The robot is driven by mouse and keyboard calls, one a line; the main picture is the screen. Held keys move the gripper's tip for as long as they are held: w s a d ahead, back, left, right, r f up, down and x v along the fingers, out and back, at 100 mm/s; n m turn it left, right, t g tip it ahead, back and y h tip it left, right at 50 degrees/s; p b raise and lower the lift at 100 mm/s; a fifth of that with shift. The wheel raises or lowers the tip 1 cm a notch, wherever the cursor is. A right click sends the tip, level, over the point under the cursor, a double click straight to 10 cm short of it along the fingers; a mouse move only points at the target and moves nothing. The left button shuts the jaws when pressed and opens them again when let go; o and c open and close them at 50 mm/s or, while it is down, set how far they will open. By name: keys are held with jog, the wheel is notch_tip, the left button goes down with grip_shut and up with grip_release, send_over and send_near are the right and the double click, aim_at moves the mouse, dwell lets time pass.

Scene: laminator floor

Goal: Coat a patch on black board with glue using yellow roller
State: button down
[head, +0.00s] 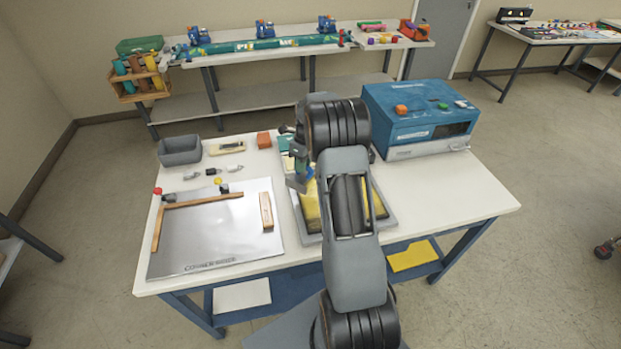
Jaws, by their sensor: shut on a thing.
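My gripper (300,180) points down over the left back part of a grey-rimmed tray (312,239) with yellow areas (310,205) inside. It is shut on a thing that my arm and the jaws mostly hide. A small blue part shows beside the jaws, and I cannot tell whether it belongs to the held thing. I cannot make out the yellow roller. No black board can be picked out; my arm covers much of the tray. I cannot tell whether the held thing touches the tray.
A silver plate (215,235) with wooden strips lies at the left of the table. A blue machine (420,115) stands back right. The table's front right is clear.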

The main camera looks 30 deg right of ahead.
aim_at(300, 180)
jog(key=shift+r, duration=1.4)
jog(key=shift+f, duration=0.1)
jog(key=shift+w+r+b, duration=0.2)
jog(key=shift+b, duration=0.55)
jog(key=s+a+r+h+b, duration=0.1)
jog(key=s+a+r+b, duration=0.15)
jog(key=s, duration=0.25)
jog(key=s+a+r+b, duration=0.1)
jog(key=s+a+b, duration=0.1)
jog(key=s+b, duration=0.25)
jog(key=shift+t+h, duration=0.4)
jog(key=shift+t, duration=0.1)
jog(key=shift+s+f+b, duration=0.2)
jog(key=shift+f+b, duration=0.8)
jog(key=shift+f, duration=0.3)
jog(key=shift+s+f+b, duration=0.15)
jog(key=shift+f+b, duration=0.8)
jog(key=shift+f, duration=0.3)
